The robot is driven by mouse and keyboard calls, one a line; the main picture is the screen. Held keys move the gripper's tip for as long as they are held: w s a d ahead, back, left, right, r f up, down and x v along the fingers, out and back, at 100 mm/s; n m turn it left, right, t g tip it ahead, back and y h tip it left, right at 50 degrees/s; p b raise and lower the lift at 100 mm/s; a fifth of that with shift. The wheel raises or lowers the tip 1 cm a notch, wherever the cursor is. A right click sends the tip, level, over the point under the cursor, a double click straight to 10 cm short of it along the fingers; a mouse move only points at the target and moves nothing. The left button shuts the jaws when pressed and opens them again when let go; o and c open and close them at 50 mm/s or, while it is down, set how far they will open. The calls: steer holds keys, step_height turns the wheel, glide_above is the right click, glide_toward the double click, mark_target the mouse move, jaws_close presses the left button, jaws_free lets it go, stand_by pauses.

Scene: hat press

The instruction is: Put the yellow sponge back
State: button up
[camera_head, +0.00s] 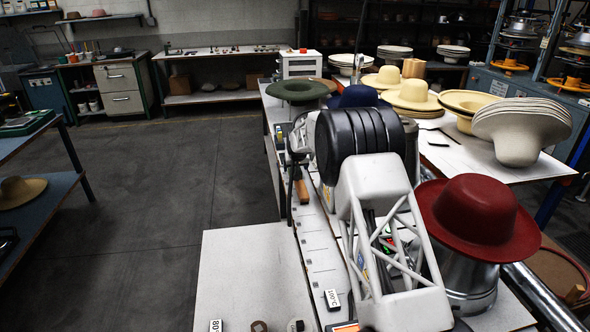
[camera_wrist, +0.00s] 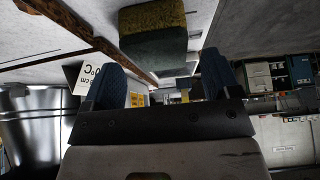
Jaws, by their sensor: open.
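The yellow sponge (camera_wrist: 153,18) shows at the top middle of the wrist view, with a yellow face and a dark grey-green face. It lies on a pale surface beyond my fingertips, and no finger touches it that I can see. My gripper (camera_wrist: 162,76) has two blue ribbed fingers spread wide apart, with nothing held between them. In the head view my arm covers much of the bench, and I cannot make out the sponge or the fingertips for certain.
A dark red hat (camera_head: 478,212) sits on a metal form at the right. Pale hats (camera_head: 412,95) and a green hat (camera_head: 301,88) lie farther back. A wooden strip (camera_wrist: 85,32) runs beside the sponge. The floor at left is open.

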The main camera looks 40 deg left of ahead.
steer(key=v, duration=0.9)
steer(key=shift+r, duration=0.15)
stand_by(0.9)
